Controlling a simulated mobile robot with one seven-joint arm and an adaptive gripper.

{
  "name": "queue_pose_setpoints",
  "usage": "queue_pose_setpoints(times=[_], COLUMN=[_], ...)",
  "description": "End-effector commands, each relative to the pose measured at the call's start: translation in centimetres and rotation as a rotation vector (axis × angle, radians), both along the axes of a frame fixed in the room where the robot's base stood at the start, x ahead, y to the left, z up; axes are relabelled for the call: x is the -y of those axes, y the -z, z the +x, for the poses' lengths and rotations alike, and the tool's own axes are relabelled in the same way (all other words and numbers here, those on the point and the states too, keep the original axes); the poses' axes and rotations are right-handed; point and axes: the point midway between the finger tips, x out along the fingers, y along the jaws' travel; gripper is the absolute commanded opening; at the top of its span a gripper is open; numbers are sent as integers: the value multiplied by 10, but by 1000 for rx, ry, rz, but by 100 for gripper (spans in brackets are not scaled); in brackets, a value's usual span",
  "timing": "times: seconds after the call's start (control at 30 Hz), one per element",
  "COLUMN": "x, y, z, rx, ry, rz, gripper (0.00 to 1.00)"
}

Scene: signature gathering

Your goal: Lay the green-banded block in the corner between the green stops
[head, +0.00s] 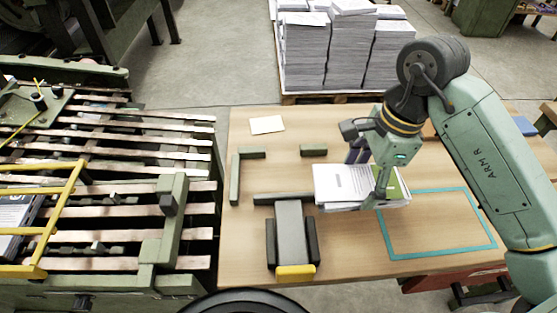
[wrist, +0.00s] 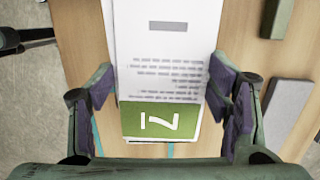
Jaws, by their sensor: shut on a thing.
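The green-banded block (head: 343,182) is a white paper stack with print on top and a green band at its right end. In the wrist view the block (wrist: 165,65) shows a white "17" on its band. My gripper (head: 381,180) is shut on it, with a purple-padded finger on each long side in the wrist view (wrist: 163,98). I cannot tell if the block is clear of the table. Green stops stand to its left: a long one (head: 235,180) and a short one (head: 252,153) form a corner, with another short stop (head: 313,150) farther right.
A grey plate (head: 290,230) with dark side rails and a yellow end lies at the table front, behind it a dark green bar (head: 270,198). A teal outline (head: 440,255) marks the table (head: 350,257) at right. A cream paper (head: 267,125) lies at back left. The slatted machine (head: 110,200) borders the left.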

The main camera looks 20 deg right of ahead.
Motion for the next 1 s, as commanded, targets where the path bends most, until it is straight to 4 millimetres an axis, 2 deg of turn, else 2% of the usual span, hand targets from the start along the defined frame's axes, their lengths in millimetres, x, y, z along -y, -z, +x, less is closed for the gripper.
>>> queue_pose_setpoints(times=[0.17, 0.4, 0.6, 0.87, 1.0], x=[-21, -65, -92, -108, -107], y=[-2, 3, 9, 13, 37], z=[22, 71, 102, 120, 118], rx=[-1, -2, 0, 0, -1], ry=[-8, -10, -6, -4, 1], rz=[0, 2, 1, 1, 4], gripper=[28, 28, 28, 28, 28])
